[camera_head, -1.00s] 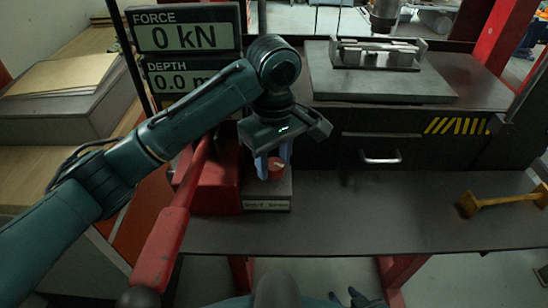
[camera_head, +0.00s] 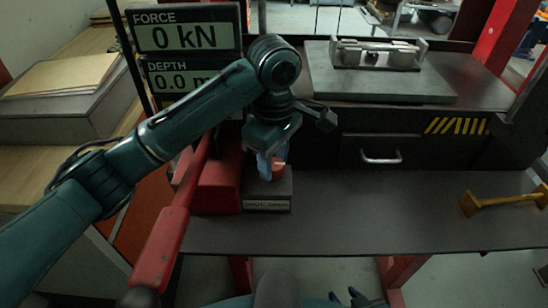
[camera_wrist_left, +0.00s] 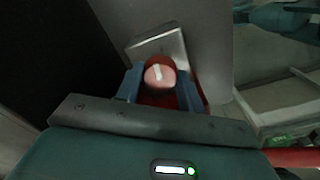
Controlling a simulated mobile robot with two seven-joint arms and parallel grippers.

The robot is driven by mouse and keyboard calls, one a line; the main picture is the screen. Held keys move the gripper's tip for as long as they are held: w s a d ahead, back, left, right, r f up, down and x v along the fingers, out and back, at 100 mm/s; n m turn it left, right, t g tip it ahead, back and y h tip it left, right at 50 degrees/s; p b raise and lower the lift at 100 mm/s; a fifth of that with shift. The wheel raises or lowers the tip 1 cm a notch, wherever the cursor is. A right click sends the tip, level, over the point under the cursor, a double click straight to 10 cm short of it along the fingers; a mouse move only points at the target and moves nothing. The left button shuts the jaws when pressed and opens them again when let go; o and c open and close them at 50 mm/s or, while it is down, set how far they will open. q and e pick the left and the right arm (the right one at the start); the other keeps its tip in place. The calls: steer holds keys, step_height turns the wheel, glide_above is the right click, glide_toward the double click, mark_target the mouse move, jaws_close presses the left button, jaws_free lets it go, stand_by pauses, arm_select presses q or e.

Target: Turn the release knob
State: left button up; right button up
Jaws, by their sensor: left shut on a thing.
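The red release knob (camera_wrist_left: 160,75) with a white line on its face sits on a small grey block (camera_head: 267,190) with a label plate on its front. The label is too small to read surely. My left gripper (camera_head: 270,164) points down at the knob, its blue fingers on both sides of it. In the left wrist view the fingers (camera_wrist_left: 160,84) are closed on the knob, and the white line shows between them, slightly tilted. In the head view the knob is mostly hidden by the fingers. My right gripper (camera_head: 354,298) is partly visible at the bottom edge; its jaw opening is unclear.
A red lever (camera_head: 165,240) with a dark end stands left of the block. A display (camera_head: 185,38) reads FORCE 0 kN. A metal vise-like fixture (camera_head: 376,53) sits behind. The bench (camera_head: 370,215) is clear between block and tool.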

mark_target(274, 163)
arm_select(q)
steer(key=o, duration=1)
step_height(274, 163, up, 13)
steer(key=shift+r, duration=0.1)
